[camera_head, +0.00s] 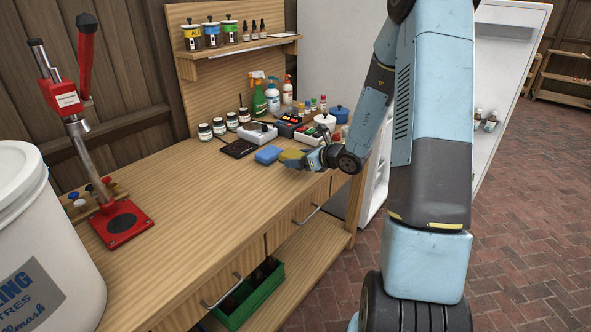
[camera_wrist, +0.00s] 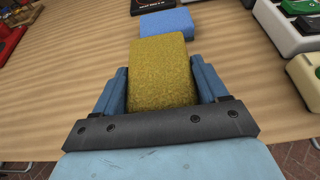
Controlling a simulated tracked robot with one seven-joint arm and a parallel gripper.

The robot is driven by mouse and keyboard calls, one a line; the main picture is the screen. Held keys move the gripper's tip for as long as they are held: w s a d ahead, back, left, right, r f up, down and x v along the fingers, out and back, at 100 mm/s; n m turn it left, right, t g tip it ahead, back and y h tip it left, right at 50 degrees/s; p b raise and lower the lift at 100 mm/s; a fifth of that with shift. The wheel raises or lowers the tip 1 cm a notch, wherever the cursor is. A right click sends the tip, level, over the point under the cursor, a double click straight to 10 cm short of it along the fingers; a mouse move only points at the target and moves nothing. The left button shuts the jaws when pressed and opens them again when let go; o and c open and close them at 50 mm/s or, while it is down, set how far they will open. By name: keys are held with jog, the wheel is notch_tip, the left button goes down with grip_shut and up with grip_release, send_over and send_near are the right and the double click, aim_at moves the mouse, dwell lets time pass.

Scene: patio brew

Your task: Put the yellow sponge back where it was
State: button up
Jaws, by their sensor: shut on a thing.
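The yellow sponge (camera_wrist: 160,72) is between the two fingers of my gripper (camera_wrist: 162,88) in the wrist view, and the fingers are shut on it. In the head view my gripper (camera_head: 303,160) is over the right part of the workbench, with the yellow sponge (camera_head: 291,155) showing at its tip. A blue sponge (camera_head: 269,155) lies on the bench just left of the yellow one; it also shows in the wrist view (camera_wrist: 166,22), just beyond the yellow sponge. I cannot tell whether the yellow sponge touches the bench.
A black scale (camera_head: 238,148), small jars (camera_head: 218,127), grey devices (camera_head: 258,132) and spray bottles (camera_head: 259,98) stand behind the sponges. A red bottle capper (camera_head: 122,222) and a white bucket (camera_head: 40,240) are at left. The bench (camera_head: 190,195) is clear in the middle.

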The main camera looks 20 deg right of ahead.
aim_at(297, 175)
jog(key=f, duration=0.2)
jog(key=shift+w+a+f, duration=0.1)
jog(key=shift+a+f, duration=0.25)
jog(key=shift+f, duration=0.65)
jog(key=shift+f, duration=0.1)
